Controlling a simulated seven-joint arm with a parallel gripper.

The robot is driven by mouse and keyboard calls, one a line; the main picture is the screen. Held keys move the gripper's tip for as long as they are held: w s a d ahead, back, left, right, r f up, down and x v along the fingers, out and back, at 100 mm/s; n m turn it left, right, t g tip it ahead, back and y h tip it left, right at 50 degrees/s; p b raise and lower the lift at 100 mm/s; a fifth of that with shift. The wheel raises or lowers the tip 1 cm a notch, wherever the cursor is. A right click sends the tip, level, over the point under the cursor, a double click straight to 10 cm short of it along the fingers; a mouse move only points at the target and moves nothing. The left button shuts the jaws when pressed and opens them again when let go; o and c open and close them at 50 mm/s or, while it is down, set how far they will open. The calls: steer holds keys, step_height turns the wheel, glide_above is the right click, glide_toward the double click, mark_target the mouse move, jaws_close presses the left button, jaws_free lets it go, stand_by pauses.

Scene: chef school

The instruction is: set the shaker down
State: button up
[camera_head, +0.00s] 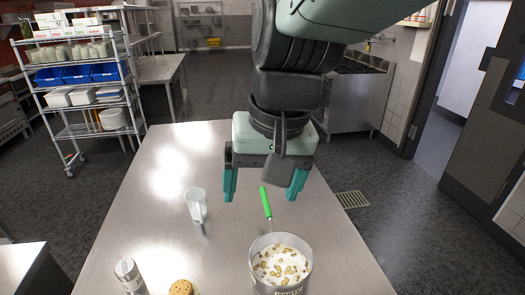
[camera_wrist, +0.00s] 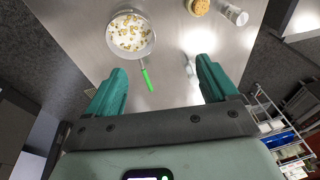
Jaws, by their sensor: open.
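A shaker (camera_head: 129,274), a small pale cylinder with a grey top, is on the steel table at the front left in the head view. In the wrist view the shaker (camera_wrist: 234,14) is at the top right, well away from my fingers. My gripper (camera_head: 263,190) hangs above the table, pointing down, with its teal fingers wide apart. The wrist view also shows my gripper (camera_wrist: 160,72) open, with nothing held between the fingers.
A pot (camera_head: 281,265) of white food with yellowish pieces stands at the front right; a green-handled utensil (camera_head: 266,203) leans from it. A clear mug (camera_head: 197,204) stands left of my gripper. A brown-topped item (camera_head: 182,288) is beside the shaker. The table's (camera_head: 165,170) far left is bare.

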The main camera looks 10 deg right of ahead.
steer(key=s+d+r+t+h, duration=0.1)
steer(key=s+d+r+t, duration=0.2)
steer(key=s, duration=0.3)
steer(key=shift+d+r+n, duration=0.4)
steer(key=shift+d+r, duration=0.2)
steer(key=shift+d, duration=0.2)
